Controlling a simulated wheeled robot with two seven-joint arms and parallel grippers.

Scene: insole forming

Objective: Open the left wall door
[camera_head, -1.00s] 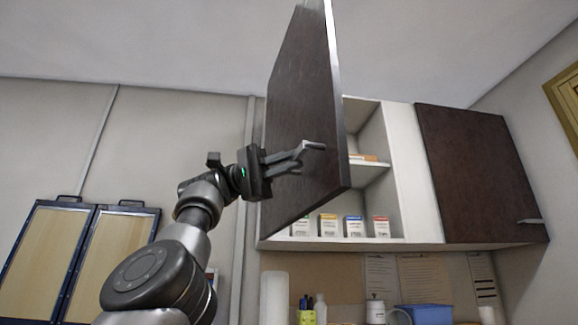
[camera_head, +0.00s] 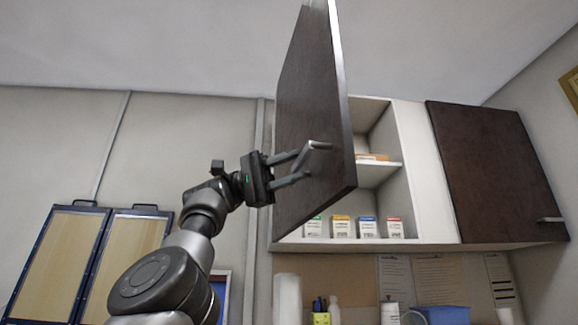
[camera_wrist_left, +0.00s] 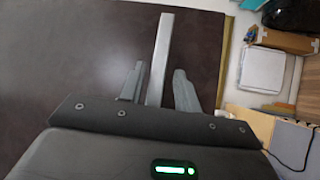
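The left wall door (camera_head: 312,130) is a dark brown panel. It stands swung wide open, out from the white wall cabinet (camera_head: 412,170), and the shelves behind it show. Its grey bar handle (camera_head: 318,147) is near the lower free edge. My left gripper (camera_head: 302,167) is at the handle with its fingers apart. In the left wrist view the handle (camera_wrist_left: 160,60) stands between the two fingers (camera_wrist_left: 160,85), with a visible gap on the right side. It lies close to the left finger; contact there is unclear. My right gripper is not in view.
The right wall door (camera_head: 495,175) is shut. Several small boxes (camera_head: 341,227) stand on the cabinet's bottom shelf. Below are a paper roll (camera_head: 287,298) and a blue bin (camera_head: 440,315). Framed boards (camera_head: 65,255) are on the left wall. The space left of the door is free.

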